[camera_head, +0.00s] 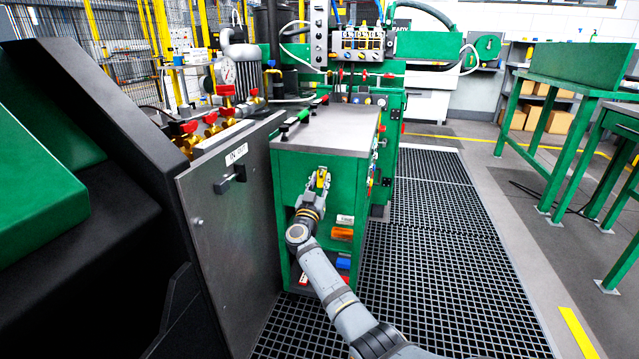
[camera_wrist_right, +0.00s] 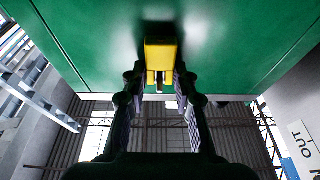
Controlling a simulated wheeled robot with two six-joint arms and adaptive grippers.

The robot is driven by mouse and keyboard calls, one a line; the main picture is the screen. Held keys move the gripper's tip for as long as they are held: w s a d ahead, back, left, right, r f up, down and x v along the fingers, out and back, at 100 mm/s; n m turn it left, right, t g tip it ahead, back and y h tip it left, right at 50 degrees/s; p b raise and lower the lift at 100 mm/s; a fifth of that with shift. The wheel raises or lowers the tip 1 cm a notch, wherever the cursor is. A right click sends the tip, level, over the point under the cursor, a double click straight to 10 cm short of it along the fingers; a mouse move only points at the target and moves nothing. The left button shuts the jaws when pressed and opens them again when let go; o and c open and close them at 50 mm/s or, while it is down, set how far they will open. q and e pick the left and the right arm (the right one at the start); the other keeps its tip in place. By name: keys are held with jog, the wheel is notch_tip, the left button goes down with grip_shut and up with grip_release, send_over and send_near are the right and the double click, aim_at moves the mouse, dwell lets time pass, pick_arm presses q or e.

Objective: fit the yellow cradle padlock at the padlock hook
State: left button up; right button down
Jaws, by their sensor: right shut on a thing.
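The yellow padlock (camera_head: 322,178) is at the front face of the green cabinet (camera_head: 320,160), in the upper part of that face. It also shows in the right wrist view (camera_wrist_right: 161,55), close against the green panel. My right gripper (camera_head: 318,185) is shut on the padlock, with one finger on each side of it. The padlock hook cannot be made out; the padlock and fingers cover that spot. I cannot tell whether the shackle is around a hook. My left gripper is not in view.
A grey door panel (camera_head: 235,230) with a black handle stands just left of the cabinet. An orange block (camera_head: 342,233) and a blue block (camera_head: 343,263) sit low on the cabinet face, near my right arm. Dark grating (camera_head: 440,270) lies open to the right.

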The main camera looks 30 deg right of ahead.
jog(key=c, duration=1)
grip_release()
jog(key=shift+s+a+f, duration=0.15)
jog(key=shift+s+a, duration=0.05)
jog(key=shift+a, duration=0.1)
jog(key=v, duration=1.1)
jog(key=shift+s, duration=0.15)
